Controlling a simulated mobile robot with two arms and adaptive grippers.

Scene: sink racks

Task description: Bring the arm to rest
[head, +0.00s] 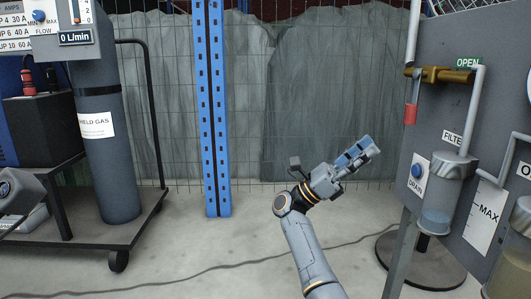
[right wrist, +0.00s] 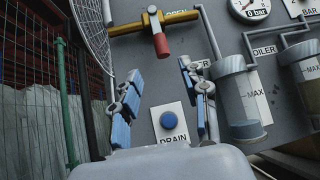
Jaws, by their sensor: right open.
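My right arm (head: 308,252) reaches up from the bottom of the head view. Its right gripper (head: 362,150) has blue finger pads and points up and to the right, left of the grey panel. In the right wrist view the same gripper (right wrist: 160,95) has its two blue fingers spread apart with nothing between them. The panel's blue drain button (right wrist: 169,120) shows behind the gap between the fingers. I cannot tell the exact distance from the fingers to the panel. My left gripper is not seen.
A gas cylinder (head: 102,150) stands on a cart at the left. A blue post (head: 213,110) and mesh fence stand behind. A cable (head: 190,278) crosses open floor.

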